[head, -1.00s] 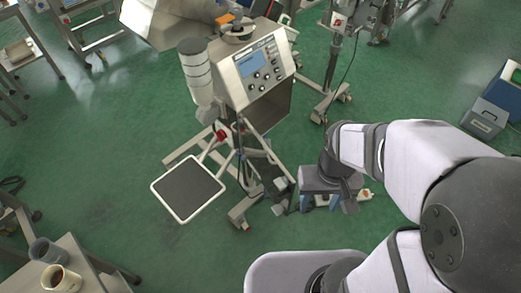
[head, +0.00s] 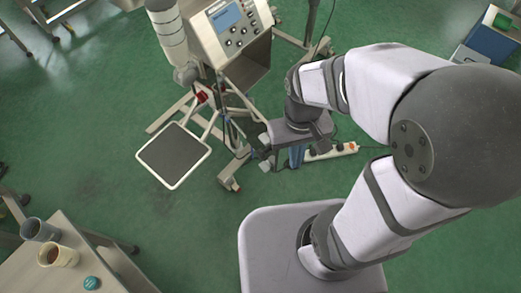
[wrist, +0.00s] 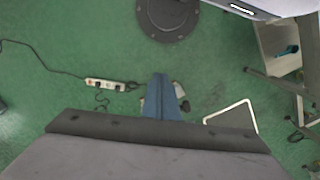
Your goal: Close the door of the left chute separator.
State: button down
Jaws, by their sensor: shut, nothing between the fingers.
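A metal detector unit with a control panel (head: 231,27) stands at the top of the head view. A grey-white cylinder (head: 166,28) is beside it on the left. Below, a dark square panel with a white rim (head: 173,155) is joined to the stand; it also shows in the wrist view (wrist: 232,118). I cannot tell which part is the chute separator door; the unit's top is cut off. My gripper (head: 296,156) is right of the stand, apart from the panel, with its blue fingers (wrist: 162,99) shut and empty.
A table with two cups (head: 58,253) and a teal object (head: 92,283) is at the lower left. A power strip (head: 330,151) with a cable lies on the floor right of my gripper. Green floor is clear left of the panel.

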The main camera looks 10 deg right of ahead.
jog(key=s+a+f+n+h+b, duration=0.1)
jog(key=s+a+f+n+h, duration=0.1)
jog(key=a+n+h, duration=0.7)
jog(key=n+t+h, duration=0.3)
jog(key=n+t, duration=0.6)
jog(key=n, duration=0.5)
send_near(275, 155)
jog(key=p+x, duration=0.4)
jog(key=shift+w+d+r, duration=0.15)
jog(key=shift+d, duration=0.1)
jog(key=shift+w+d+p, duration=0.35)
jog(key=shift+d, duration=0.25)
jog(key=shift+d, duration=0.1)
